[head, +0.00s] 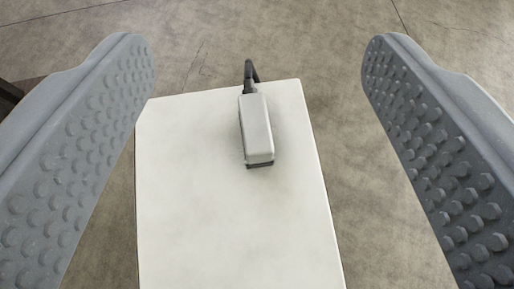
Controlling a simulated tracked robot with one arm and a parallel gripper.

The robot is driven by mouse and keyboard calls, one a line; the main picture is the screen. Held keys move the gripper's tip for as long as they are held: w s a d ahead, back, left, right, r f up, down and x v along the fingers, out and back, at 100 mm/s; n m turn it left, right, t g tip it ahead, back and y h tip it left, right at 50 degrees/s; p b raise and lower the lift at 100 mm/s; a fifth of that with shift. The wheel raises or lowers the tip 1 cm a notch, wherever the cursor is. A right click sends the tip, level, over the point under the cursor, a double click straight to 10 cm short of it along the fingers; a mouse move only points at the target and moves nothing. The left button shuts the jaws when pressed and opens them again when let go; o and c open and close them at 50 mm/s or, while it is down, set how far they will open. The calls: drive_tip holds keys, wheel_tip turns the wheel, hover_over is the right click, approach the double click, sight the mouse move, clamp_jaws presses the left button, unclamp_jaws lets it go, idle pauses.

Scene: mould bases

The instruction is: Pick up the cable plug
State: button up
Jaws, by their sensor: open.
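The cable plug (256,130) is a light grey block with a dark end face at its near side and a short black cable at its far end. It lies on a white block-like surface (225,225), close to its far edge. The cable bends over that far edge, and its end is hidden. My gripper (258,65) is open, with one grey studded finger at each side of the view. The plug lies between the two fingers in the picture, with wide gaps on both sides and no contact.
The brown-grey concrete floor (390,215) surrounds the white surface and shows a few cracks or joints. A dark object (10,92) shows partly at the left edge, behind the left finger. The white surface is otherwise bare.

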drive_tip(key=w+f+g+p, duration=0.4)
drive_tip(key=w+f+p, duration=0.2)
drive_tip(key=f+p, duration=0.15)
drive_tip(key=n+g+p, duration=0.2)
drive_tip(key=g+p, duration=0.2)
drive_tip(key=p, duration=0.5)
approach(255, 123)
drive_tip(key=p+x, duration=0.1)
drive_tip(key=x, duration=0.9)
drive_tip(key=shift+w+f, duration=0.1)
drive_tip(key=shift+f, duration=0.1)
drive_tip(key=shift+f, duration=0.2)
drive_tip(key=c, duration=1.4)
drive_tip(key=shift+r, duration=0.15)
